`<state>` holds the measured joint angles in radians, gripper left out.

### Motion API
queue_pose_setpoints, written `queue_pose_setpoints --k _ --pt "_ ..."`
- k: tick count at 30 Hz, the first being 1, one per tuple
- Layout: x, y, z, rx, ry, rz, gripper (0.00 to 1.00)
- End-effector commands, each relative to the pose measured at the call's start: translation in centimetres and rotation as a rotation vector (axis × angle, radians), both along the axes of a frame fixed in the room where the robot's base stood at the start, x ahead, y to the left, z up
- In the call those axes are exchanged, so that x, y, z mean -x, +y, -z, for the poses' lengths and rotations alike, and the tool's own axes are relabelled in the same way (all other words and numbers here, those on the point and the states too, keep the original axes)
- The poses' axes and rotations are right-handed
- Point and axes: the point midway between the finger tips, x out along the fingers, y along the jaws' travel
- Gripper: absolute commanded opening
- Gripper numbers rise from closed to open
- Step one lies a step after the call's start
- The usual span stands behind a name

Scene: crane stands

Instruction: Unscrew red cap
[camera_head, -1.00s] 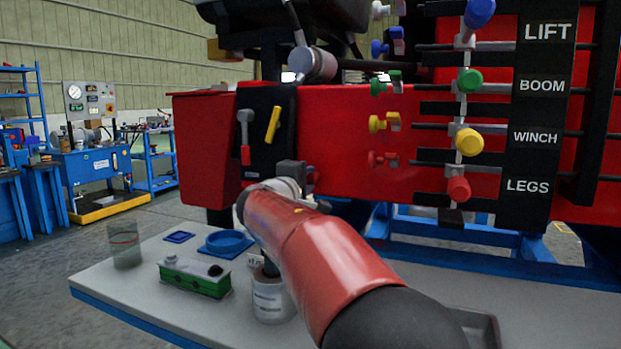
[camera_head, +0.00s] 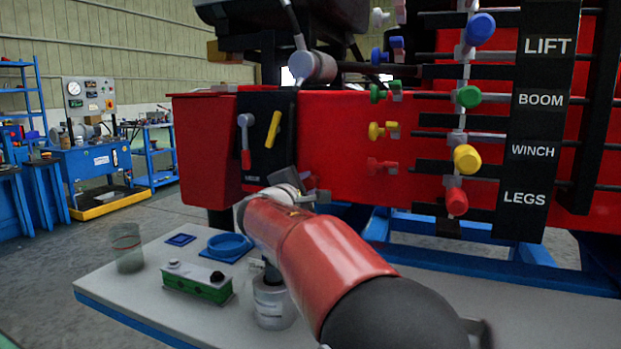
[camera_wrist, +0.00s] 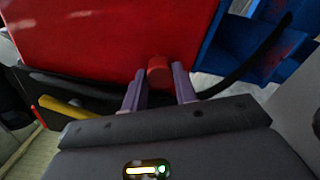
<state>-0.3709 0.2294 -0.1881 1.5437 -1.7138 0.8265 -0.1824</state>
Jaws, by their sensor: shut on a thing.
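A small red cap (camera_wrist: 158,69) shows in the wrist view, between the two purple fingers of my gripper (camera_wrist: 159,88). The fingers are closed on its sides. Behind it is the flat red panel of the crane stand (camera_wrist: 100,35). In the head view my gripper (camera_head: 312,188) is a small dark shape beyond my red arm, close to the front of the red body (camera_head: 345,130). The cap in the gripper cannot be made out there, and my arm hides much of that area.
Colored valve knobs, among them a red one (camera_head: 456,201), stand right of my gripper beside the label board (camera_head: 540,120). Below, the grey bench (camera_head: 120,290) carries a green box (camera_head: 197,282), a glass beaker (camera_head: 127,248), a blue ring (camera_head: 228,246) and a white jar (camera_head: 273,303).

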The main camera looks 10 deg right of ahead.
Motion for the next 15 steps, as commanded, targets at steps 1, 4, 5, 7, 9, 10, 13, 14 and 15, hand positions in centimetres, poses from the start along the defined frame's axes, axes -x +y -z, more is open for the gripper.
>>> queue_pose_setpoints --k 1,4,5,7,9,10,13,14,15 --pt "0.01 0.0 0.12 -0.001 0.0 0.0 0.03" --pt "0.02 0.01 0.09 0.0 0.001 0.0 0.03" --pt "0.01 0.02 0.04 0.007 0.007 0.001 0.03" --pt "0.01 0.01 -0.19 0.048 0.038 0.0 0.03" --pt "0.02 0.02 -0.38 0.12 0.092 -0.001 0.03" --pt "0.02 0.03 -0.43 0.156 0.118 -0.001 0.03" --pt "0.03 0.04 -0.36 0.261 0.195 -0.001 0.03" --pt "0.03 0.05 -0.3 0.287 0.214 -0.001 0.03" --pt "0.02 0.05 -0.2 0.315 0.234 -0.001 0.03"
